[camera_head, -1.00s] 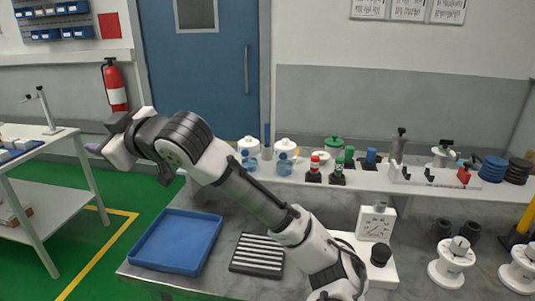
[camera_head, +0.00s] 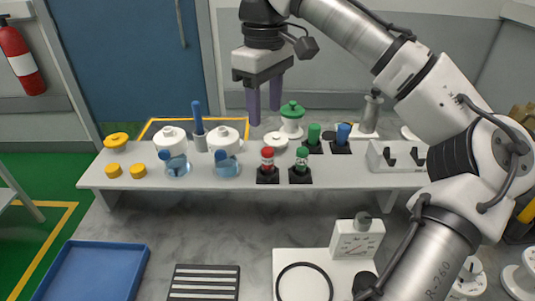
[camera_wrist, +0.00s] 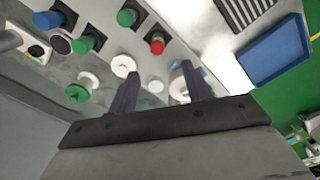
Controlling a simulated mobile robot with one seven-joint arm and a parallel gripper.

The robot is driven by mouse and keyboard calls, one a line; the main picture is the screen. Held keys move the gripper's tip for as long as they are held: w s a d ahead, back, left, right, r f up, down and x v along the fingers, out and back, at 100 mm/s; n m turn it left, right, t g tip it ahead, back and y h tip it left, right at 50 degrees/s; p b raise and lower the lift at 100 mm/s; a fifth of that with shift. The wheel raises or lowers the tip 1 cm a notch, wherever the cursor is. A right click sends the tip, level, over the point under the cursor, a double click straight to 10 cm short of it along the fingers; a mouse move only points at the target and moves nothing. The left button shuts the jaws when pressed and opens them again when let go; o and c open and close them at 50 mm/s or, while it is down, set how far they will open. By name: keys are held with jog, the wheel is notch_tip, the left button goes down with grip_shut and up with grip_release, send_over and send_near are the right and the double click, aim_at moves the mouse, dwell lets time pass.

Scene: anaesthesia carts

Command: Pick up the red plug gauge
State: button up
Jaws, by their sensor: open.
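The red plug gauge (camera_head: 268,160) stands upright in a black square base on the white raised shelf, with a red top and a clear or pale lower part. The green plug gauge (camera_head: 302,161) stands beside it on the right in a similar base. My gripper (camera_head: 264,110) is open and empty, its two dark purple fingers pointing down above and behind the red gauge. In the wrist view the red gauge (camera_wrist: 157,44) lies beyond the fingertips of my gripper (camera_wrist: 160,76), apart from them.
White round pieces (camera_head: 224,140), blue clear pieces (camera_head: 227,164) and yellow knobs (camera_head: 138,171) stand to the left on the shelf (camera_head: 110,172). A green-knobbed piece (camera_head: 291,118) stands behind. A blue tray (camera_head: 95,272), slotted block (camera_head: 203,283) and dial gauge (camera_head: 356,240) sit lower on the bench.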

aim_at(267, 149)
notch_tip(267, 149, down, 8)
jog(key=shift+s+r, duration=0.1)
jog(key=shift+r, duration=0.15)
jog(key=shift+w+d+f+p, duration=0.1)
jog(key=shift+f+p, duration=0.1)
jog(key=shift+f, duration=1.1)
jog(key=shift+w+d+f+p, duration=0.1)
jog(key=shift+f+p, duration=0.1)
jog(key=shift+f, duration=1.1)
jog(key=c, duration=1)
jog(key=shift+r, duration=0.15)
notch_tip(267, 149, up, 20)
jog(key=shift+f+p, duration=0.1)
jog(key=shift+p, duration=0.4)
jog(key=shift+d, duration=0.1)
